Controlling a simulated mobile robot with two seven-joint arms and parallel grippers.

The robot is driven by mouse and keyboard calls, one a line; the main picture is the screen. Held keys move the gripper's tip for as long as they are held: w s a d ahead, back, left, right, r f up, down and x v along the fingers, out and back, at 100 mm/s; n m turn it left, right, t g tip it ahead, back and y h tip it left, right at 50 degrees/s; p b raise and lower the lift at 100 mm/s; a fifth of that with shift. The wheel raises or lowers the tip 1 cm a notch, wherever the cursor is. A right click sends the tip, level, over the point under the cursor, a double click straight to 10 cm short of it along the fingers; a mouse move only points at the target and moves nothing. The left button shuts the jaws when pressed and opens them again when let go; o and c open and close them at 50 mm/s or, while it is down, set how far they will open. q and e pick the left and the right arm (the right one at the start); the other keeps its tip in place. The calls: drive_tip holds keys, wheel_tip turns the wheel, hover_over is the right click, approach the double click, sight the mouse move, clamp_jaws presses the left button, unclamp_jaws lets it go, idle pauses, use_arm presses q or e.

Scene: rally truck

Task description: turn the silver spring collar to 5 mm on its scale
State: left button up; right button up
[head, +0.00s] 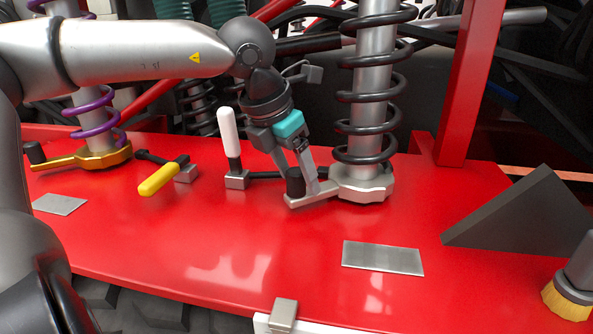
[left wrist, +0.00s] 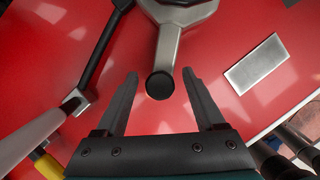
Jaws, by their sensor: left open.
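The silver spring collar (head: 365,187) sits at the foot of a black coil spring on the right of the head view. Its flat arm reaches left to an upright black knob (head: 295,182). The collar also shows at the top of the left wrist view (left wrist: 172,40), with the knob (left wrist: 160,85) at the arm's end. My left gripper (head: 302,178) is open, pointing down at the knob. In the left wrist view its fingers (left wrist: 160,76) stand either side of the knob, with gaps showing. No scale marks can be read. My right gripper is not in view.
A white-handled lever (head: 228,135) stands close left of my gripper. A yellow-handled lever (head: 158,180) and a gold collar (head: 103,157) lie farther left. A blank-looking silver plate (head: 383,257) lies in front on the red deck. A dark wedge (head: 525,215) stands at right.

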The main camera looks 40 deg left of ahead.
use_arm(q)
clamp_jaws()
idle(0.5)
idle(0.8)
